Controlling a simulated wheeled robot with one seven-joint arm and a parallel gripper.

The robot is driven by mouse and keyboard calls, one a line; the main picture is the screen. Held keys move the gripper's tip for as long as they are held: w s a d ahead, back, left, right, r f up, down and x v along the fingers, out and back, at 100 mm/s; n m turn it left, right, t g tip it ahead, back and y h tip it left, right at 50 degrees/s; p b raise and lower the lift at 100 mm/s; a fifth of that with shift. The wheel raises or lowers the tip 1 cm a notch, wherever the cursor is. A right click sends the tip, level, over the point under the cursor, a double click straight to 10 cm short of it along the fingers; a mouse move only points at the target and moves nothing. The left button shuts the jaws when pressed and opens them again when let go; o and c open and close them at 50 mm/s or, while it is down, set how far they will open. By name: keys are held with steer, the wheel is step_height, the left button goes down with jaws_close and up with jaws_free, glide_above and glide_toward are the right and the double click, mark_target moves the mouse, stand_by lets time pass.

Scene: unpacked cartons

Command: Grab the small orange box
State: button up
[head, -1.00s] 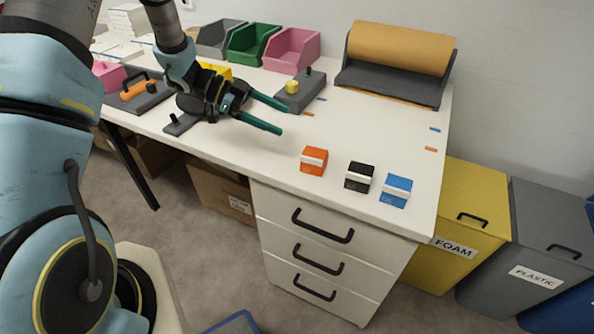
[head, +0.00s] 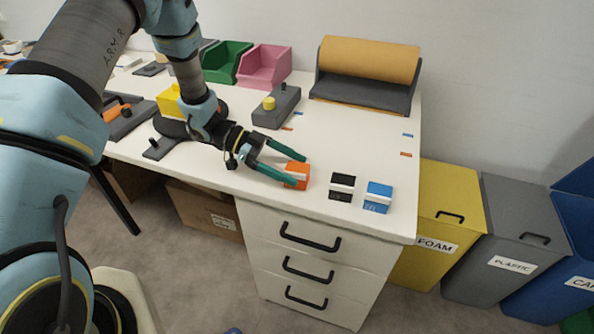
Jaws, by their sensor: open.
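The small orange box (head: 297,175) with a pale band on top stands on the white table (head: 352,130), left of a black box and a blue box. My gripper (head: 299,170) has two long green fingers and is open. Its fingers reach to the orange box, one on the far side and one on the near left side, so the box appears to lie between the tips. The near finger hides part of the box. I cannot tell whether either finger touches it.
A black box (head: 341,187) and a blue box (head: 378,197) stand just right of the orange box. A grey block with a yellow knob (head: 275,108) stands behind my gripper. A paper roll holder (head: 366,72) is at the back. Yellow (head: 448,205) and grey (head: 515,230) bins stand beyond the table's right edge.

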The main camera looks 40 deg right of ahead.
steer(key=shift+x, duration=0.9)
steer(key=c, duration=1.4)
steer(key=shift+r, duration=0.1)
